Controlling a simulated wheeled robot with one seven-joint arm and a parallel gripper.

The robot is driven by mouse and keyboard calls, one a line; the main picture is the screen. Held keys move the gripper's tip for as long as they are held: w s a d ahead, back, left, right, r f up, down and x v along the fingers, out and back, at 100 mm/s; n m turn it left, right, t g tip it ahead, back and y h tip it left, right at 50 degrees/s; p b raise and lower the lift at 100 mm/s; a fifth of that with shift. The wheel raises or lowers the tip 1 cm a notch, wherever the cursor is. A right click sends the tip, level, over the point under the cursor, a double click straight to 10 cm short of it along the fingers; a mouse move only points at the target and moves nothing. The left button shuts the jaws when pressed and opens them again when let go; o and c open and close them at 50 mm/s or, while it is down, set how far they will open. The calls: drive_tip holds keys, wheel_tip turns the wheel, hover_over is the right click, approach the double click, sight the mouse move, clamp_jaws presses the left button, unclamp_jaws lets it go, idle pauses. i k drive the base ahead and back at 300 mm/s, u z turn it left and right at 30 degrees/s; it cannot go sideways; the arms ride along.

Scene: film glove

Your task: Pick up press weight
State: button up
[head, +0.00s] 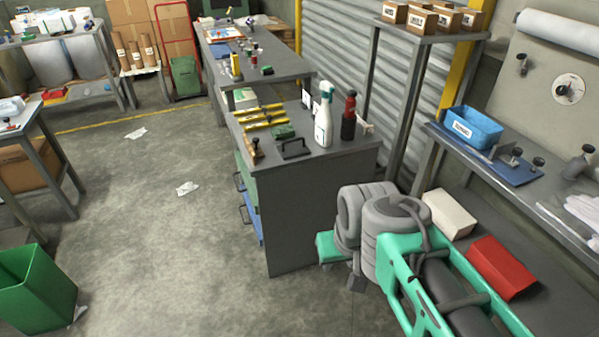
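A dark grey flat block with a raised handle (293,149), which looks like the press weight, lies on the near part of the grey workbench top (338,162). It is close to the front edge and left of the white spray bottle (323,122). My folded arm, with grey rounded links and a green frame, fills the lower right, apart from the block. I cannot make out my gripper's fingers, and nothing is seen touching the block.
A black bottle with a red top (348,117) stands right of the spray bottle. Yellow-handled tools (262,117), a green block (283,131) and a brown-handled tool (256,148) lie near the weight. A side bench holds a blue bin (472,127). Open floor lies left.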

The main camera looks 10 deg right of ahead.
sight(298, 149)
drive_tip(key=z, duration=0.45)
drive_tip(key=k, duration=0.2)
drive_tip(key=u, duration=1.6)
drive_tip(key=i, duration=1.25)
drive_tip(key=z, duration=0.75)
drive_tip(key=i, duration=0.6)
drive_tip(key=z, duration=0.05)
